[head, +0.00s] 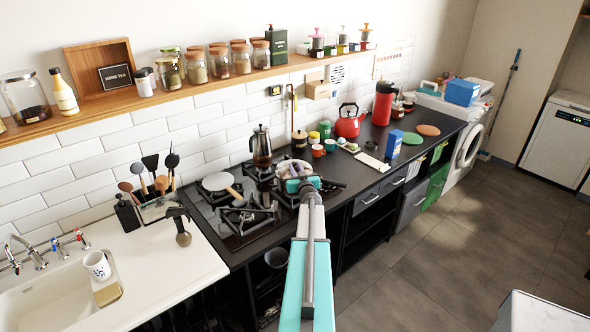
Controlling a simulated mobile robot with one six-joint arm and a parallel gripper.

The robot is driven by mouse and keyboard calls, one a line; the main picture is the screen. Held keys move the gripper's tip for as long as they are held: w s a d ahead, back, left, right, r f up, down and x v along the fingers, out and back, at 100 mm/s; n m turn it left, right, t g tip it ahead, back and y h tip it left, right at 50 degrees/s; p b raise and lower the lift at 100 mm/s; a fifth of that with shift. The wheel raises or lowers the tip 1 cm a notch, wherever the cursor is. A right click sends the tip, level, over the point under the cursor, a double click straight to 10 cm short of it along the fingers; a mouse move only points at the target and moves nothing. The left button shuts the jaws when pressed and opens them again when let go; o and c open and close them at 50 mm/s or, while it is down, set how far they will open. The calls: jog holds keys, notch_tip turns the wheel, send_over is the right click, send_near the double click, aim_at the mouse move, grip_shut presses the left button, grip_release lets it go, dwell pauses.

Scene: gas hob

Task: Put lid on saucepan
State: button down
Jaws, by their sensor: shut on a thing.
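A dark handle (330,183) sticks out to the right beside my gripper and seems to belong to the saucepan. The saucepan's body is hidden by my gripper, so I cannot tell whether the lid touches its rim.
A pale round pan (217,181) with a light handle sits on the hob's left burners. A tall coffee pot (261,147) stands at the hob's back. Cups and a red kettle (350,121) crowd the counter to the right. White worktop (165,260) lies left.

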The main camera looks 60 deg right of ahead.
jog(key=c, duration=1.1)
grip_release()
jog(key=shift+r, duration=0.1)
jog(key=shift+r+p, duration=2.4)
jog(key=shift+p, duration=0.1)
jog(key=shift+r+p, duration=0.3)
jog(key=shift+r, duration=0.75)
jog(key=shift+c, duration=0.3)
grip_shut()
